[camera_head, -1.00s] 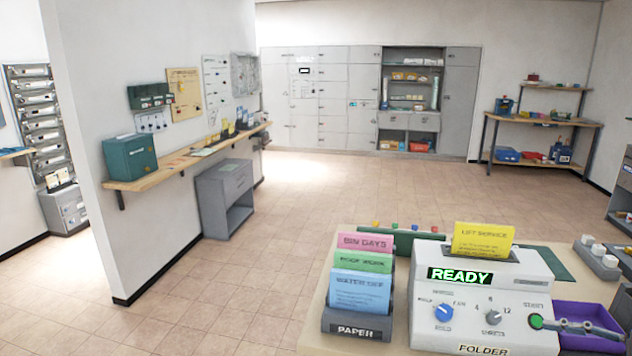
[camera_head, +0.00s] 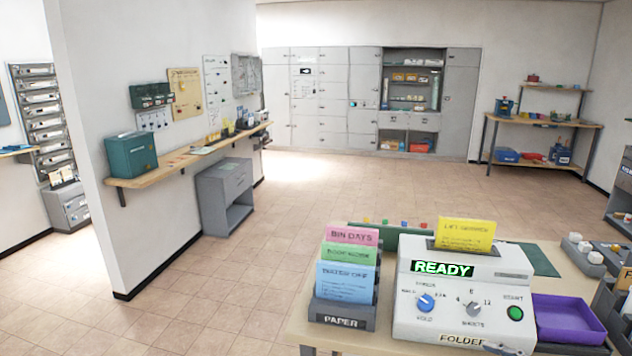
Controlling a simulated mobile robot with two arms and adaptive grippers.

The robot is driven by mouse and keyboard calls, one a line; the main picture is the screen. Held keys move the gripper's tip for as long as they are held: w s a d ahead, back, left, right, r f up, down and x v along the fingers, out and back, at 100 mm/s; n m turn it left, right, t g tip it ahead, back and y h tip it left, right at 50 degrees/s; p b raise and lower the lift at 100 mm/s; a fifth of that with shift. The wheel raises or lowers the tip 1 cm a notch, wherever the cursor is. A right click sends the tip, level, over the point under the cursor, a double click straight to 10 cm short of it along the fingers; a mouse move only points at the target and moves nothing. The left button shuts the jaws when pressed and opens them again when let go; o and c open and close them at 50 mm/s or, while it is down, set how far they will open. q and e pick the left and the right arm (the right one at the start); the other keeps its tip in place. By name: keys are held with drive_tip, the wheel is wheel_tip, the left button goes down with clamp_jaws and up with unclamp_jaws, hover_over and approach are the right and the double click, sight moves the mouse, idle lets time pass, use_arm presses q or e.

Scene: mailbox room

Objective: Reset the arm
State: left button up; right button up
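The folder machine (camera_head: 450,318) stands on the near table with its display reading READY. A yellow sheet (camera_head: 466,234) stands in its top slot. On its front are a blue knob (camera_head: 425,303), a grey knob (camera_head: 473,309) and a green START button (camera_head: 515,313), which is uncovered. A small grey tip, apparently of my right gripper (camera_head: 497,348), shows at the bottom edge in front of the FOLDER label, apart from the button. Most of it is cut off, so its opening is hidden. My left gripper is out of view.
A PAPER holder (camera_head: 343,314) with pink, green and blue sheets stands left of the folder. A purple tray (camera_head: 566,318), which looks empty, is at its right. A grey block holder (camera_head: 585,256) lies farther right. The floor (camera_head: 330,205) beyond is clear.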

drive_tip(key=s+a+f+m+h, duration=0.2)
drive_tip(key=a+f+m+h, duration=0.15)
drive_tip(key=a, duration=0.35)
drive_tip(key=s+a+f+m+h, duration=0.2)
drive_tip(key=a+f, duration=0.3)
drive_tip(key=a, duration=0.2)
drive_tip(key=s+a+f+m+g+h, duration=0.1)
drive_tip(key=s+f+m+g+h, duration=0.2)
drive_tip(key=s, duration=1)
drive_tip(key=s+a+f+m+g, duration=0.1)
drive_tip(key=s+m+g, duration=0.3)
drive_tip(key=s, duration=0.8)
wheel_tip(320, 180, down, 27)
drive_tip(key=s+n+g, duration=0.2)
drive_tip(key=s+g, duration=0.1)
drive_tip(key=s+d+f, duration=0.2)
drive_tip(key=s+f, duration=1.3)
drive_tip(key=s, duration=0.1)
drive_tip(key=shift+s+d+f+g, duration=0.2)
drive_tip(key=shift+d+f+g, duration=0.1)
drive_tip(key=shift+d+g, duration=0.1)
drive_tip(key=shift+h, duration=0.25)
drive_tip(key=shift+c, duration=0.3)
